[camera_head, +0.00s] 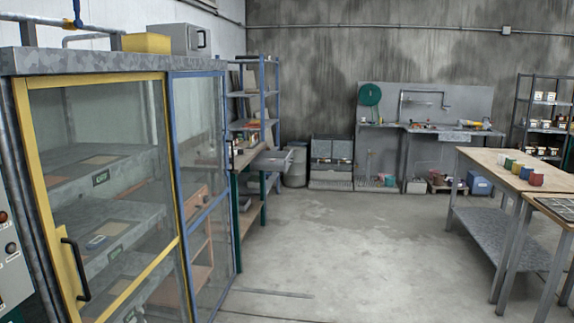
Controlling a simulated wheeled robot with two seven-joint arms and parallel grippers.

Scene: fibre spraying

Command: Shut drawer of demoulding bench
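A bench with a wooden top (243,158) and dark green legs stands along the left side, beyond the glazed cabinet. A grey drawer (272,160) sticks out from it to the right, into the room, and looks open. I take this for the demoulding bench, though no label on it can be read. The cabinet hides the near part of the bench, and the drawer's inside is hard to make out. Neither of my grippers is in view.
The glazed cabinet (175,190) with a yellow door frame fills the near left. A shelf rack (262,95) stands behind the bench. A table with coloured cups (535,179) is on the right. Open concrete floor (350,245) lies between, reaching the drawer's front.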

